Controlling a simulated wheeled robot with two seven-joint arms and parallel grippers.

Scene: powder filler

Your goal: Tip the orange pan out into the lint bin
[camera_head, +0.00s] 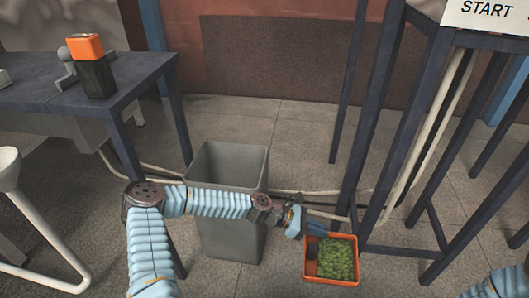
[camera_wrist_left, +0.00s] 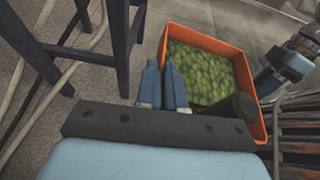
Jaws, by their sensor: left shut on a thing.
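The orange pan (camera_head: 331,281) is a square, open tray with green lumpy contents (camera_head: 337,255) and a dark, round-ended part at one side. It is roughly level, to the right of the grey lint bin. It also shows in the left wrist view (camera_wrist_left: 212,38). My left gripper (camera_head: 316,231) is shut on the pan at its edge; the fingers (camera_wrist_left: 164,86) lie close together there, and the exact grip is partly hidden. The lint bin (camera_head: 230,236) is tall and open-topped; my left arm crosses in front of it. My right arm shows only in part; its finger state is unclear.
A dark blue table (camera_head: 40,72) with a black and orange container (camera_head: 96,72) stands at the left. A dark blue frame (camera_head: 400,110) under a START sign rises close by the pan at the right. Pale hoses run along the floor behind the bin.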

